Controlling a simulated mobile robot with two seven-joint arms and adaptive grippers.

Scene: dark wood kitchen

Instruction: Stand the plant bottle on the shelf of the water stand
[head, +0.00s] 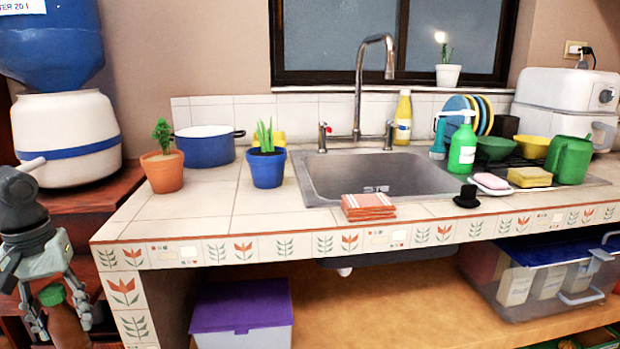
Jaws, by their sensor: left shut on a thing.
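My left gripper (57,312) is at the bottom left, pointing down. It is shut on the plant bottle (66,327), a brown bottle with a green cap (52,294); its lower part is cut off by the picture's edge. The water stand (107,188) is reddish-brown wood at the left, behind my left gripper. A white water crock (65,118) with a blue band and a blue water jug (50,45) stand on top of it. My arm and the counter's corner hide much of the stand's lower part and shelf. My right gripper is not in view.
The tiled counter's front corner (125,285) lies just right of my left gripper. An orange plant pot (163,172), a blue pot (205,150) and a blue plant pot (267,168) stand on the counter. A purple-lidded box (240,305) is below.

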